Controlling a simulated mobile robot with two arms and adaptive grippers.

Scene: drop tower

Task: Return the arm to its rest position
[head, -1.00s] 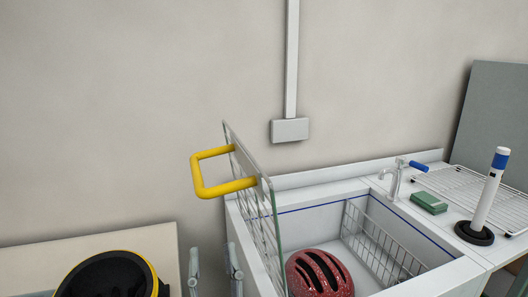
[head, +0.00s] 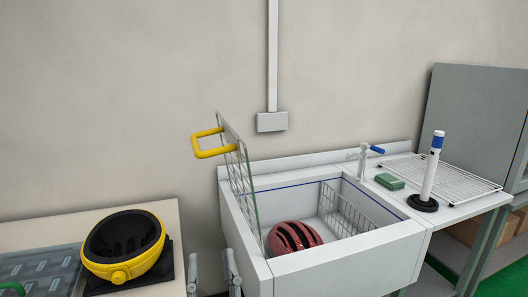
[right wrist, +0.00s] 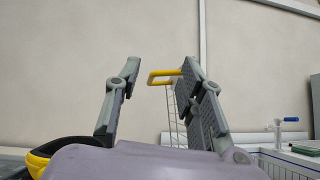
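My right gripper (head: 212,272) is at the bottom of the head view, in front of the sink unit's left end. Its two grey fingers stand apart and empty; in the right wrist view the open gripper (right wrist: 160,68) points up toward the wall. The sink (head: 350,251) has a wire-mesh gate (head: 240,180) raised at its left side, with a yellow handle (head: 208,153). The handle also shows in the right wrist view (right wrist: 162,73), beyond the fingers. A red helmet (head: 293,237) lies inside the sink. My left gripper is not in view.
A yellow-rimmed black bowl-shaped thing (head: 123,269) sits on a black base on the left table (head: 50,230), beside a grey tray (head: 40,272). A faucet (head: 362,160), green block (head: 389,181), wire rack (head: 455,178) and white post (head: 431,172) stand at right.

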